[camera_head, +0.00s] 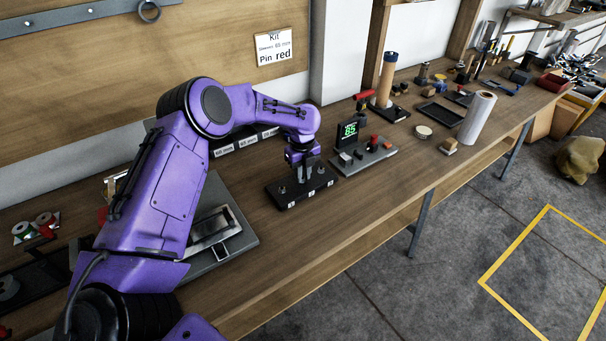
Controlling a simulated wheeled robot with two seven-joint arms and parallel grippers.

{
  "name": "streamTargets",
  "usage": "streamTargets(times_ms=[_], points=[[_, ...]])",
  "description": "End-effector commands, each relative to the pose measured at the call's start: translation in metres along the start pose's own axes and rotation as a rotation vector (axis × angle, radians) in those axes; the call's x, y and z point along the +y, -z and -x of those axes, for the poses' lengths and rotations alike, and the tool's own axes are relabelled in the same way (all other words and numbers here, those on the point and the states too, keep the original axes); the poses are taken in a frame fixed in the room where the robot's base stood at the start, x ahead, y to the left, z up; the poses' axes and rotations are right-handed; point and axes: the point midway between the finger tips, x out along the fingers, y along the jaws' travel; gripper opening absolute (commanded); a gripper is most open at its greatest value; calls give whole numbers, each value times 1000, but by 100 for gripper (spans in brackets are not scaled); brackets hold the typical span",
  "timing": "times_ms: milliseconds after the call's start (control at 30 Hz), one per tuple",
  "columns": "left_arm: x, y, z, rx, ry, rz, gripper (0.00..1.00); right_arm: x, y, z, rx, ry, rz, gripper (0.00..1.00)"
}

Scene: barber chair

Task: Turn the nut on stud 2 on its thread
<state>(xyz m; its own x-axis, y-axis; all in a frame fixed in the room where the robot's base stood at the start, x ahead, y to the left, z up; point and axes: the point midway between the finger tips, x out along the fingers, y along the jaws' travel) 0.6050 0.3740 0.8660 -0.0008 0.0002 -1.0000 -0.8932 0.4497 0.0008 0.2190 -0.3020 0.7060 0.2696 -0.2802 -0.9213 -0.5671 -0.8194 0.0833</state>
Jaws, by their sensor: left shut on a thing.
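My left gripper (304,175) points down over the black stud block (291,202) on the wooden bench. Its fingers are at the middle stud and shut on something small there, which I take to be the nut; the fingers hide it. A stud with a small metal piece (283,189) stands left of the fingers, and another (320,170) stands right of them. White number labels mark the block's front, too small to read surely. My right gripper is not in view.
Right of the block stands a grey fixture (366,158) with a green "85" display (349,130). A grey plate with a tray (238,240) lies left, close to my arm. A white roll (477,118) stands farther right. The bench front between is clear.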

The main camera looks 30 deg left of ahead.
Motion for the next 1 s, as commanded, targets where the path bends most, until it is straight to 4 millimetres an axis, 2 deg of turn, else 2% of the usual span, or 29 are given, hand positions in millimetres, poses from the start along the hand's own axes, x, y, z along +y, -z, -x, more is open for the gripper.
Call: streamTargets(times_ms=[500,1000], points=[[0,-1,0,-2,1,-398,0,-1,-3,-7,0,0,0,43],[0,-1,1,-2,1,-521,0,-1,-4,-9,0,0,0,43]])
